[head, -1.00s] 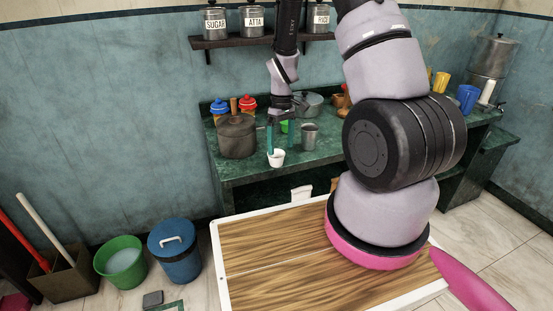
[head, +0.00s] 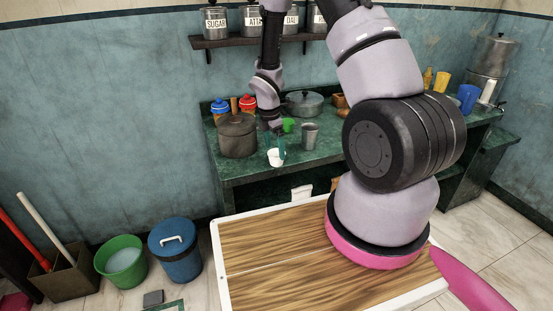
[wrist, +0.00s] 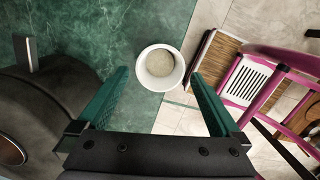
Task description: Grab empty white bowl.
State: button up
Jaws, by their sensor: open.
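The small white bowl (head: 275,158) stands upright at the front edge of the green counter. In the wrist view the bowl (wrist: 144,68) shows from above, with a plain grey-beige inside. My gripper (head: 280,145) is just above and beside the bowl in the head view. In the wrist view my gripper (wrist: 158,76) is open, with one green finger on each side of the bowl's near part. The fingers look clear of the rim, but I cannot tell their exact height against it.
A dark lidded pot (head: 237,136) stands left of the bowl; it is also close at the left in the wrist view (wrist: 45,110). A metal cup (head: 309,135) and a green cup (head: 288,125) stand to the right and behind. The counter edge (head: 250,180) is close by.

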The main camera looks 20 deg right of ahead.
aim_at(276, 153)
jog(key=f, duration=0.4)
jog(key=shift+w+d+f, duration=0.1)
jog(key=shift+d+f, duration=0.1)
jog(key=shift+d, duration=0.15)
jog(key=c, duration=1.3)
